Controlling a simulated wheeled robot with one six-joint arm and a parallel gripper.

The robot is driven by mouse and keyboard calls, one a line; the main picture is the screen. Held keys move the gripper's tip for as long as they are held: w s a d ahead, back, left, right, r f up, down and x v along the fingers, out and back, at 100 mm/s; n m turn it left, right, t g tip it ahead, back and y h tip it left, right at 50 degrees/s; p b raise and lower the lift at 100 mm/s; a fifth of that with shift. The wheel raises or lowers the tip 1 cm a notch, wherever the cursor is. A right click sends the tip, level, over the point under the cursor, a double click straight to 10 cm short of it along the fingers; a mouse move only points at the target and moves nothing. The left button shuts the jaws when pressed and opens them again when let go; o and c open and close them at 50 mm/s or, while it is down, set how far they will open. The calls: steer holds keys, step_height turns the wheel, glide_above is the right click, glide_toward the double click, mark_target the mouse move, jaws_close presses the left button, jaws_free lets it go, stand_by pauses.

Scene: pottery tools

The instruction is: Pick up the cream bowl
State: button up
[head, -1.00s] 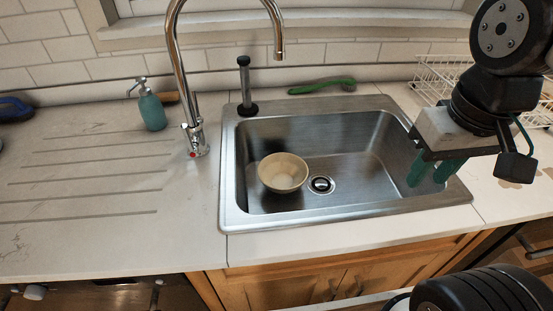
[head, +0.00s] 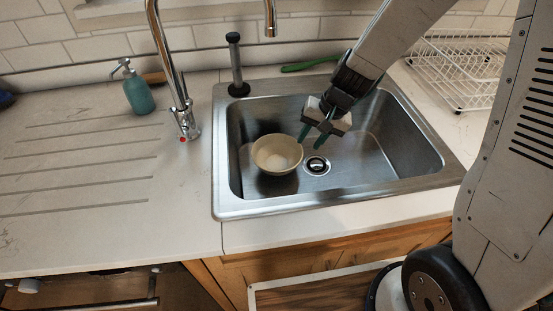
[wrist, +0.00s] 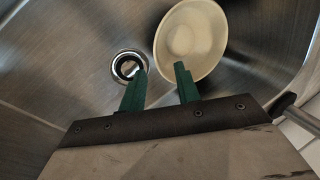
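The cream bowl (head: 277,155) sits upright in the left part of the steel sink (head: 350,194), beside the drain. It also shows at the top of the wrist view (wrist: 189,38). My gripper (head: 311,140) is over the sink, just right of the bowl, with its green fingers pointing down. In the wrist view my gripper (wrist: 161,80) has its two fingers apart with nothing between them. The right finger's tip overlaps the bowl's near edge in that view; I cannot tell whether they touch.
The drain (head: 316,166) lies right of the bowl. A teal soap bottle (head: 138,92) is at left, a white wire rack (head: 465,75) at right. The left counter is mostly clear.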

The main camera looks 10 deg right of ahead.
mark_target(300, 156)
steer(key=x, duration=0.6)
steer(key=d+x, duration=0.1)
steer(key=x, duration=0.2)
steer(key=shift+w+f, duration=0.25)
jaws_close()
